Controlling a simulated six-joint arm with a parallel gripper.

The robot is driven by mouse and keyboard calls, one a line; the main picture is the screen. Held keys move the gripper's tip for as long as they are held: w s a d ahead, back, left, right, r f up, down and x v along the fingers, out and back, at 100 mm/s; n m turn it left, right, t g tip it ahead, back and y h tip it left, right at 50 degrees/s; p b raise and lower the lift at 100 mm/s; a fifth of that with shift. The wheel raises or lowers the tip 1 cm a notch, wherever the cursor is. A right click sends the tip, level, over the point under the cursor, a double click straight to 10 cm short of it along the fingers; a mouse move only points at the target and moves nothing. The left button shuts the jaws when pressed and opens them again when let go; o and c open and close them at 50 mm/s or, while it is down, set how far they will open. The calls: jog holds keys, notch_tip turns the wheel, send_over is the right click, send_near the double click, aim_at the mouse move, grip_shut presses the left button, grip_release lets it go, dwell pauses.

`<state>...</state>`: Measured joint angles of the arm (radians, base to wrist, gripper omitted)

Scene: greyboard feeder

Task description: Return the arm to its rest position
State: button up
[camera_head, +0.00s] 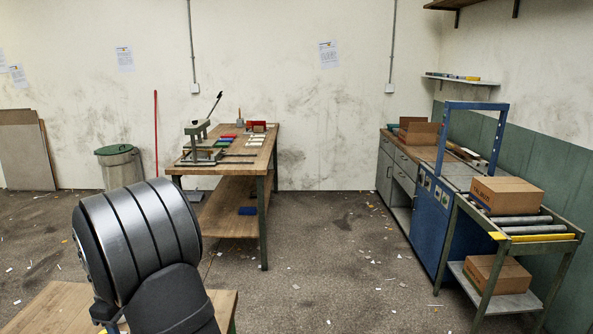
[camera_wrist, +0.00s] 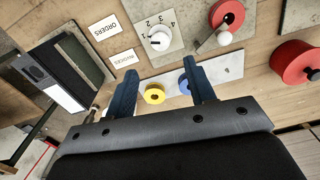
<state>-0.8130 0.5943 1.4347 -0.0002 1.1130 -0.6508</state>
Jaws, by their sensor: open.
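My gripper (camera_wrist: 160,95) shows in the wrist view with its two dark blue fingers apart and nothing between them. Beyond the fingers is a wooden panel or tabletop (camera_wrist: 140,15) with fittings on it. In the head view a large dark part of my arm (camera_head: 140,245) fills the lower left. The gripper itself does not show in the head view.

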notch_tip(320, 180, down, 10)
jog(key=shift+r, duration=0.1)
jog(key=m, duration=0.4)
jog(key=shift+r, duration=0.1)
jog(key=m, duration=0.4)
jog(key=shift+m, duration=0.4)
jog(key=m, duration=0.8)
jog(key=shift+c, duration=0.2)
dwell(1.1)
